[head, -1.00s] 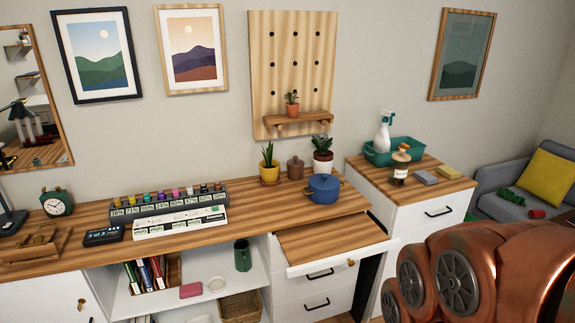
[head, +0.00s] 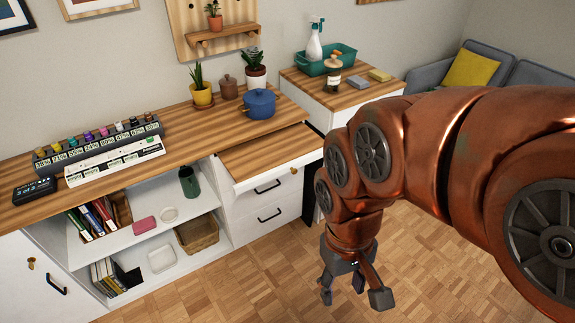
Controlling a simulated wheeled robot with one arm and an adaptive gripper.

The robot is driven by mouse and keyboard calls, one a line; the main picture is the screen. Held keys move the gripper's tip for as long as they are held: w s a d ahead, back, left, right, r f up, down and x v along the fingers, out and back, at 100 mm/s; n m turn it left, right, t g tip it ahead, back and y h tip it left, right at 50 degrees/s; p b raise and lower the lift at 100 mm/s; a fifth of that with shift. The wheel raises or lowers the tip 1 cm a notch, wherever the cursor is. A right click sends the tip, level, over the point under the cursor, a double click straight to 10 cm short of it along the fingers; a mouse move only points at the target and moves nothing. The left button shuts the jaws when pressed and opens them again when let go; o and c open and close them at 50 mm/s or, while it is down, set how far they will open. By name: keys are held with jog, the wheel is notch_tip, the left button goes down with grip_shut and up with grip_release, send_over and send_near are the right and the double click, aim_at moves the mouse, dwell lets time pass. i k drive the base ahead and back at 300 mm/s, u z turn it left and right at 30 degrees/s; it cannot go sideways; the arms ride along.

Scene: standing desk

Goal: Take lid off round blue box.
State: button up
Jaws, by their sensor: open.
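The round blue box (head: 259,108) is a pot-like container with a small knob on top and tan handles at its sides. It stands on the wooden desk top near the right end, with its lid on. My gripper (head: 352,292) hangs over the parquet floor, low and to the right of the box, well apart from it. Its fingers are spread and nothing is between them.
A brown jar (head: 228,87), a yellow-potted plant (head: 201,91) and a white-potted plant (head: 256,72) stand close behind the box. A pulled-out wooden shelf (head: 262,157) juts out in front. A side cabinet (head: 316,97) holds a teal basket (head: 327,64). Open floor lies in front.

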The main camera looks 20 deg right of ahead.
aim_at(256, 97)
jog(key=z, duration=0.15)
jog(key=i, duration=1.5)
jog(key=u, duration=0.75)
